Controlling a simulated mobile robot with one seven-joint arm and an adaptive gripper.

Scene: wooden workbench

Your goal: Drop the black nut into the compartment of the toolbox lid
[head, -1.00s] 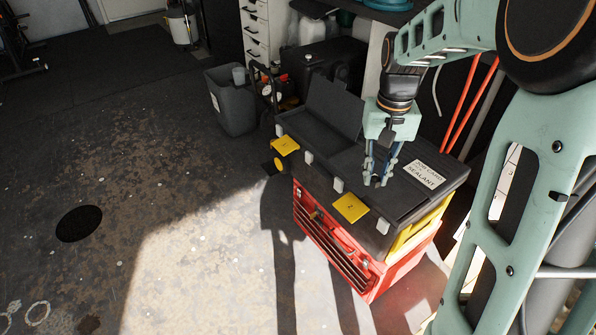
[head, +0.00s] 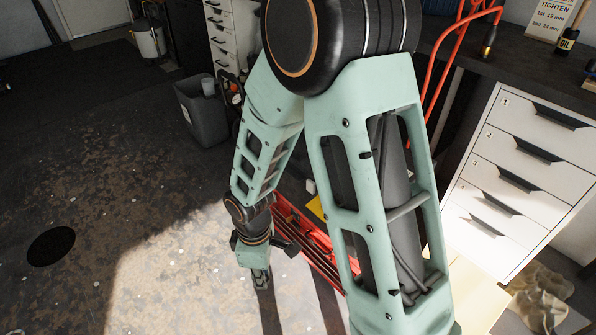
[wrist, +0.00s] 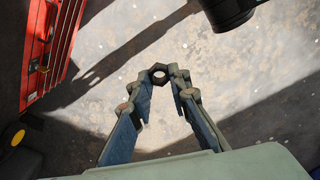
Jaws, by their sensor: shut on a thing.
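The black nut (wrist: 158,73) shows in the wrist view, pinched between the fingertips of my gripper (wrist: 160,80). In the head view my gripper (head: 261,280) points down over the floor, to the left of the toolbox, with the nut too small to make out. In the wrist view the red toolbox front (wrist: 45,60) is at the upper left, apart from the fingers. The lid and its compartments are hidden by my arm.
The concrete floor (head: 175,265) under and left of my gripper is clear. A grey bin (head: 203,112) stands behind. A white drawer cabinet (head: 525,170) under a dark worktop is at the right.

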